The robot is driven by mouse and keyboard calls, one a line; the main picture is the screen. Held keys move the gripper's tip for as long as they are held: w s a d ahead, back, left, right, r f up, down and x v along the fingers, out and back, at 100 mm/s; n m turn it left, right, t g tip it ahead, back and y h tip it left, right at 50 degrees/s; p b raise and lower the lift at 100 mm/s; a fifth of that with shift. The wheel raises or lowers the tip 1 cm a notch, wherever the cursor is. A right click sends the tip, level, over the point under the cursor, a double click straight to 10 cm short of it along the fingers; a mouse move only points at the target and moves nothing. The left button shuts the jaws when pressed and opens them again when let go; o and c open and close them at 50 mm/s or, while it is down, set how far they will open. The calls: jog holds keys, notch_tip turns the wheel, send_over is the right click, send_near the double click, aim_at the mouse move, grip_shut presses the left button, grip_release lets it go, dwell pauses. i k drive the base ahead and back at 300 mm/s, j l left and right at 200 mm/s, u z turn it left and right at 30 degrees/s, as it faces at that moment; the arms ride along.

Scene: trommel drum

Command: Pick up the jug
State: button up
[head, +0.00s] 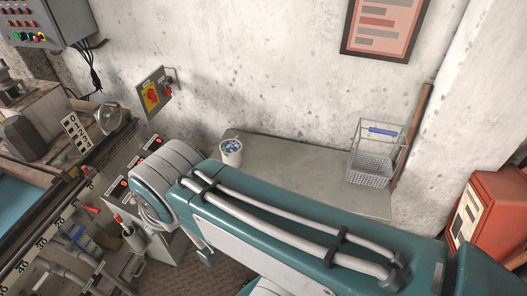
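I cannot clearly make out which object is the jug. A white tub (231,154) with blue and white contents stands upright on the grey bench, just beyond my arm. My teal arm with its pale hoses crosses the lower middle of the view. My gripper is not in view, and the arm hides part of the bench and floor.
A wire basket (371,171) with a blue handle is on the right of the grey bench (296,152); bare bench lies between it and the tub. A red box (488,217) is at the far right. A control panel (42,22) hangs upper left.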

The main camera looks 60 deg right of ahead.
aim_at(231, 149)
jog(key=z, duration=1.4)
jog(key=u, duration=1.95)
jog(key=z, duration=2)
jog(key=i+j+z, duration=0.15)
jog(key=i, duration=0.25)
jog(key=i+j+z, duration=0.1)
jog(key=i+j, duration=0.15)
jog(key=i, duration=0.15)
